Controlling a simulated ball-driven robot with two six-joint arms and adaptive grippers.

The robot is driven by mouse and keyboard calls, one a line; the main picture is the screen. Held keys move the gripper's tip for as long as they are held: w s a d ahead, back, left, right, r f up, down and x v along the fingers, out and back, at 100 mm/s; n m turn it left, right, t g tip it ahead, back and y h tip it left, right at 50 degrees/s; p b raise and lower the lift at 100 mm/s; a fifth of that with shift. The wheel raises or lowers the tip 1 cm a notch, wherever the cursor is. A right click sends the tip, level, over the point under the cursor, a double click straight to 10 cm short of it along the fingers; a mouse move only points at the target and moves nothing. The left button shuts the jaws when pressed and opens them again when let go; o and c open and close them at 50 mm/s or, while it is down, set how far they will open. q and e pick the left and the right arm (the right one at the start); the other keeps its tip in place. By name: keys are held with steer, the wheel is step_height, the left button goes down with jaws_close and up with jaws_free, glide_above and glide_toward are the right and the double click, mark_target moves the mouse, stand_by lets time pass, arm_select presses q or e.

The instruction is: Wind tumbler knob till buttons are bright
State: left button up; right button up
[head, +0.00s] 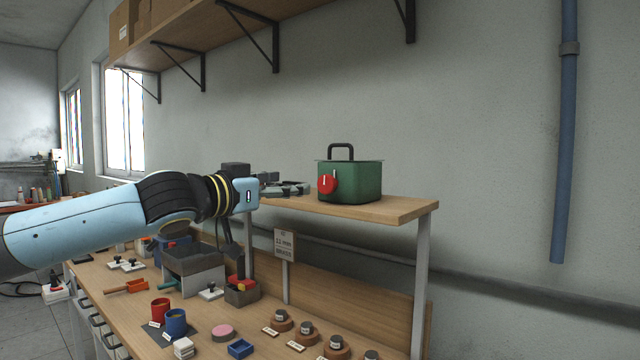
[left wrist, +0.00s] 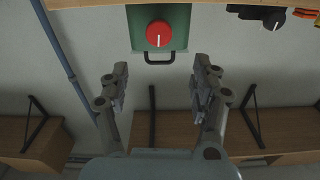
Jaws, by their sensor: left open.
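A green box-shaped tumbler (head: 360,181) with a black handle on top stands on the raised wooden shelf. Its round red knob (head: 327,184) is on the front face and has a pale pointer line. In the left wrist view, which is upside down, the tumbler (left wrist: 178,20) and the knob (left wrist: 158,34) show beyond the fingers. My left gripper (head: 285,188) is left of the tumbler in the head view. In the left wrist view the left gripper (left wrist: 160,82) is open and empty, its fingers apart and clear of the knob. I cannot see inside the tumbler. My right gripper is out of view.
A sign (head: 285,245) reading "12 min BRASS" stands below the shelf (head: 390,208). The bench below holds a red cup (head: 160,311), a blue cup (head: 176,323), bins and several brown round pieces. A dark object (left wrist: 272,17) sits on the shelf beside the tumbler.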

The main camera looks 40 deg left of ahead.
mark_target(324, 183)
arm_select(q)
steer(key=w, duration=0.3)
steer(key=w+p, duration=0.1)
steer(key=w, duration=0.3)
steer(key=w+d, duration=0.1)
steer(key=w, duration=0.2)
steer(key=shift+w+f, duration=0.1)
steer(key=shift+w, duration=0.15)
steer(key=c, duration=1.2)
steer(key=shift+o, duration=0.2)
